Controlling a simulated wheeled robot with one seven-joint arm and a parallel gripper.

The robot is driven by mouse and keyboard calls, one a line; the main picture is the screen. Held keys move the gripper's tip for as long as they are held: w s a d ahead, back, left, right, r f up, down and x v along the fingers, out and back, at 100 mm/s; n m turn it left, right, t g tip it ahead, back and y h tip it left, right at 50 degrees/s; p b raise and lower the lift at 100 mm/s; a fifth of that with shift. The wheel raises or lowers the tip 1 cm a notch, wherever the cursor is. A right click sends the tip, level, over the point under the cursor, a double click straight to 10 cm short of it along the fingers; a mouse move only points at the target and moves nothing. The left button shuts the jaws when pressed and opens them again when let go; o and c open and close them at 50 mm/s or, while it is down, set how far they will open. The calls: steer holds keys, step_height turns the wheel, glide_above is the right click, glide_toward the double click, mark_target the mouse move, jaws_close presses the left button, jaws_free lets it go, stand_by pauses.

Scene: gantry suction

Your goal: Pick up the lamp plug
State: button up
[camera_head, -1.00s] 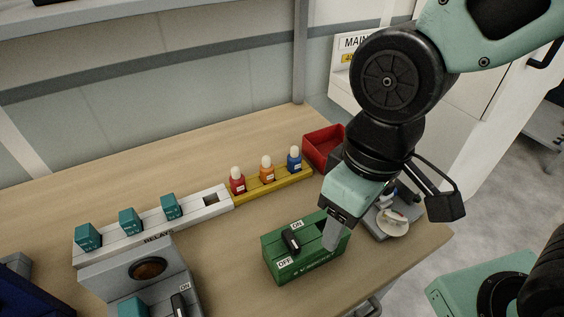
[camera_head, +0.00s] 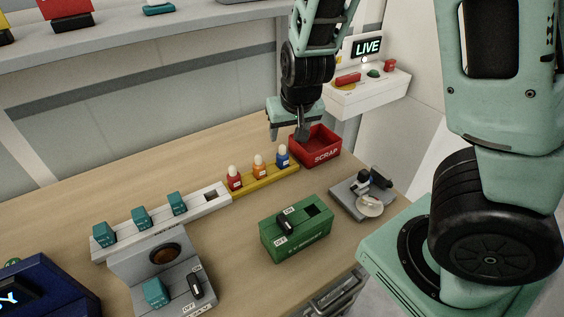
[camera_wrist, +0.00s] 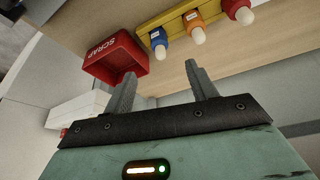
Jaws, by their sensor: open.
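Three lamp-like plugs with pale bulb tops stand upright in a yellow rack (camera_head: 268,178): a red plug (camera_head: 235,182), an orange plug (camera_head: 260,168) and a blue plug (camera_head: 283,158). I cannot tell which one is the lamp plug. In the wrist view, the blue plug (camera_wrist: 159,42), orange plug (camera_wrist: 195,28) and red plug (camera_wrist: 238,10) show beyond the fingers. My gripper (camera_head: 288,134) is open and empty, above and behind the blue end of the rack, beside the red bin. Its two fingers (camera_wrist: 160,76) are apart, with nothing between them.
The red SCRAP bin (camera_head: 322,152) stands right of my gripper. A white rack (camera_head: 160,222) holds teal plugs and one empty socket. A green ON/OFF box (camera_head: 296,238), grey lamp fixture (camera_head: 150,270) and grey tray (camera_head: 350,203) stand nearer. A panel reading LIVE (camera_head: 367,48) is at the back.

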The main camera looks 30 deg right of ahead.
mark_target(283, 154)
steer(key=b+x, duration=0.2)
steer(key=x, duration=0.6)
steer(key=shift+w+f, duration=0.1)
steer(key=shift+f, duration=0.2)
steer(key=shift+x, duration=2.65)
steer(key=shift+d, duration=0.1)
steer(key=c, duration=1.1)
